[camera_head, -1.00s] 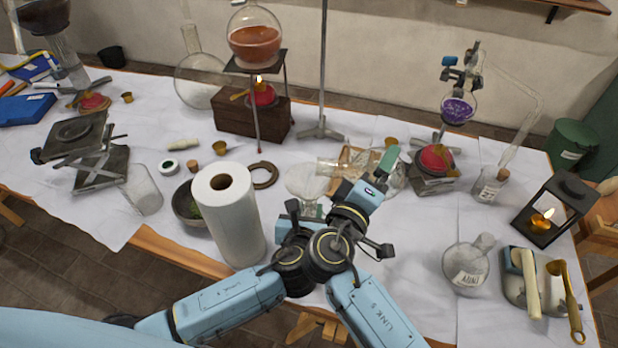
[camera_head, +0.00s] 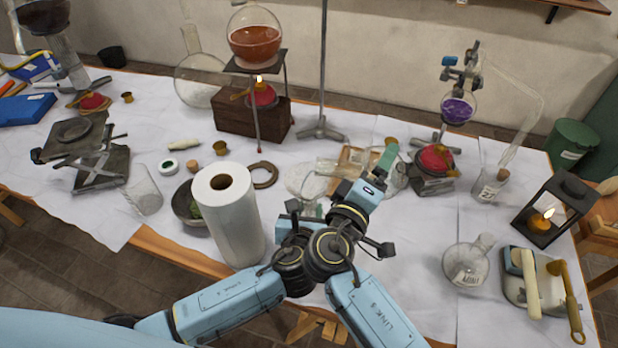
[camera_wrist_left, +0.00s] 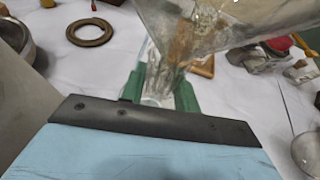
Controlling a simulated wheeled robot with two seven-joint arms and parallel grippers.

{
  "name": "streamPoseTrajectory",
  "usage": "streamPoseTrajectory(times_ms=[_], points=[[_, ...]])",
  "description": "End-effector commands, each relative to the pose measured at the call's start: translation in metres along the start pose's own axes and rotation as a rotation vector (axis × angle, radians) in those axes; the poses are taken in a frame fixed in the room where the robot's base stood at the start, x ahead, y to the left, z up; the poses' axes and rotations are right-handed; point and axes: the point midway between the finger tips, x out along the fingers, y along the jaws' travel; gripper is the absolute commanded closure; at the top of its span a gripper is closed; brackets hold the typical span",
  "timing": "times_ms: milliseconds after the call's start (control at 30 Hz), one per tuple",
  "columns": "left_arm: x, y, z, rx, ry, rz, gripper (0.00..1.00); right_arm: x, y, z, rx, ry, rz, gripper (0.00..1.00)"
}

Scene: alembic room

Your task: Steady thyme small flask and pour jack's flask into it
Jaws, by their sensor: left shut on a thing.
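The flask's wider part spreads toward the top right of that view. I cannot read a label on it. A small clear labelled flask (camera_head: 465,268) sits at the front right, apart from the gripper.
A paper towel roll (camera_head: 228,215) stands left of my wrist beside a bowl (camera_head: 187,205). A ring (camera_head: 264,174) lies behind the roll. A burner (camera_head: 435,160) stands right of the gripper. A lantern (camera_head: 555,208) is farther right. The cloth between gripper and small flask is clear.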

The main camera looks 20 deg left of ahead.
Motion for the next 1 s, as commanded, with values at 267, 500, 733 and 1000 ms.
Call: streamPoseTrajectory(times_ms=[267, 500, 733, 1000], points=[[0.0000, 0.0001, -0.0004, 0.000, 0.001, 0.000, 0.95, 0.0001, 0.0024, -0.0012, -0.008, 0.002, 0.006, 0.41], [0.0000, 0.0001, -0.0004, 0.000, 0.001, 0.000, 0.95, 0.0000, 0.0033, -0.0015, -0.017, 0.003, 0.010, 0.41], [-0.0001, 0.0001, -0.0004, 0.000, 0.001, 0.000, 0.95, 0.0000, 0.0041, -0.0019, -0.024, 0.004, 0.013, 0.41], [0.0000, 0.0001, -0.0004, 0.000, 0.001, 0.000, 0.95, -0.0001, 0.0051, -0.0023, -0.032, 0.005, 0.016, 0.41]])
